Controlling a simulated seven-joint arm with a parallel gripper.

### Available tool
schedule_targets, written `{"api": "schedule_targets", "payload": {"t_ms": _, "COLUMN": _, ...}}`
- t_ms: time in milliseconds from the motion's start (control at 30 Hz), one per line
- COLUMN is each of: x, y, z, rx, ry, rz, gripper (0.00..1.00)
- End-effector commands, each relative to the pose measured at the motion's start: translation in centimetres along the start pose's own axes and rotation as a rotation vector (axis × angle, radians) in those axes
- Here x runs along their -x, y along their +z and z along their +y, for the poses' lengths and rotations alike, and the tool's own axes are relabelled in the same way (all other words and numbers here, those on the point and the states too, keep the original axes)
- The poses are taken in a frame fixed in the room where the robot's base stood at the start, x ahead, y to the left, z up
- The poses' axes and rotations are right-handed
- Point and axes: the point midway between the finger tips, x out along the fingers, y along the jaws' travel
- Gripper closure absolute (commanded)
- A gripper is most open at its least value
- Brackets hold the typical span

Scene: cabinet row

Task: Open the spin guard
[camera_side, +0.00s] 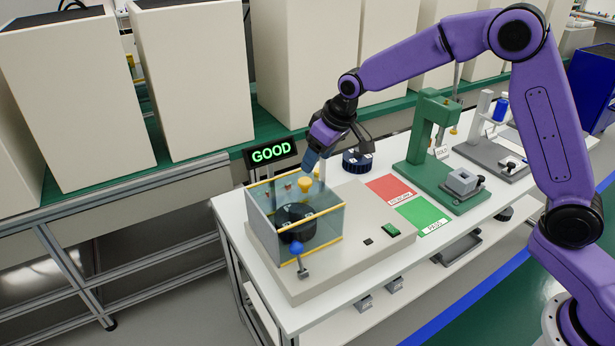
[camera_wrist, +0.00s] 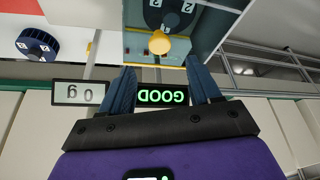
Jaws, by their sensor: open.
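The spin guard (camera_side: 320,225) is a clear box with yellow edges on a beige base unit in the side view. It stands around a dark round part (camera_side: 296,223). A yellow knob (camera_side: 305,185) shows at the guard's back right; it also shows in the wrist view (camera_wrist: 159,42). My gripper (camera_side: 311,162) is just above and behind the knob, pointing down. In the wrist view, my gripper (camera_wrist: 162,75) has its blue fingers apart with nothing held, and the knob appears beyond the gap between their tips. I cannot tell the exact distance to the knob.
A lit sign reading GOOD (camera_side: 271,154) stands behind the base unit. A blue-ball lever (camera_side: 298,259) is at its front. A dark blue round part (camera_side: 357,160), red pad (camera_side: 390,189), green pad (camera_side: 425,213) and green press (camera_side: 430,150) are to the right. Tall beige cabinets stand behind.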

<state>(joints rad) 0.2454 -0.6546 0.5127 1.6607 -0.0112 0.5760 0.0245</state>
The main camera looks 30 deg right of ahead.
Motion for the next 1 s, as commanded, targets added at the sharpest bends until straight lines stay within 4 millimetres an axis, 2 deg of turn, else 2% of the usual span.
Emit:
{"api": "schedule_targets", "payload": {"t_ms": 200, "x": -4.0, "y": 0.1, "z": 0.0, "rx": -0.001, "ry": 0.0, "rz": -0.003, "gripper": 0.38}}
{"api": "schedule_targets", "payload": {"t_ms": 400, "x": -6.6, "y": 0.0, "z": 0.0, "rx": 0.0, "ry": 0.0, "rz": -0.001, "gripper": 0.38}}
{"api": "schedule_targets", "payload": {"t_ms": 600, "x": -7.8, "y": 0.0, "z": 0.0, "rx": 0.0, "ry": 0.0, "rz": 0.0, "gripper": 0.38}}
{"api": "schedule_targets", "payload": {"t_ms": 900, "x": -8.0, "y": 0.0, "z": 0.0, "rx": 0.0, "ry": 0.0, "rz": 0.001, "gripper": 0.38}}
{"api": "schedule_targets", "payload": {"t_ms": 933, "x": -8.0, "y": 0.0, "z": 0.0, "rx": 0.0, "ry": 0.0, "rz": 0.001, "gripper": 0.44}}
{"api": "schedule_targets", "payload": {"t_ms": 1000, "x": -8.0, "y": 0.0, "z": 0.0, "rx": 0.0, "ry": 0.0, "rz": 0.001, "gripper": 0.67}}
